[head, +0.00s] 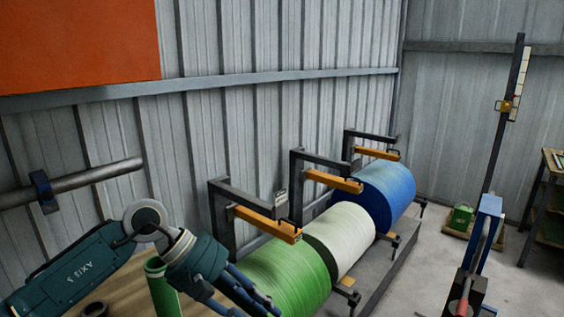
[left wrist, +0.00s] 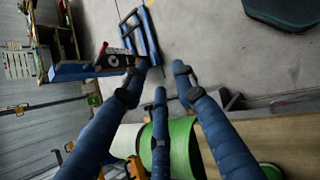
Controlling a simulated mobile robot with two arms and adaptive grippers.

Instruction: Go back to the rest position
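My left arm comes in from the lower left of the head view. My left gripper (head: 250,300) shows there as blue fingers in front of the green roll (head: 295,272), its tips partly cut off by the lower edge. In the left wrist view the fingers of my left gripper (left wrist: 158,82) are spread apart with nothing between them. The green roll (left wrist: 182,140) shows behind and between the fingers in that view. I cannot tell whether the fingers touch anything. My right gripper is in neither view.
A white roll (head: 342,238) and a blue roll (head: 385,195) lie behind the green one, under orange-armed brackets (head: 268,222). A wooden table (head: 115,285) is below my left arm. A blue upright device (head: 487,232) stands at right. Grey floor (head: 430,265) is open between.

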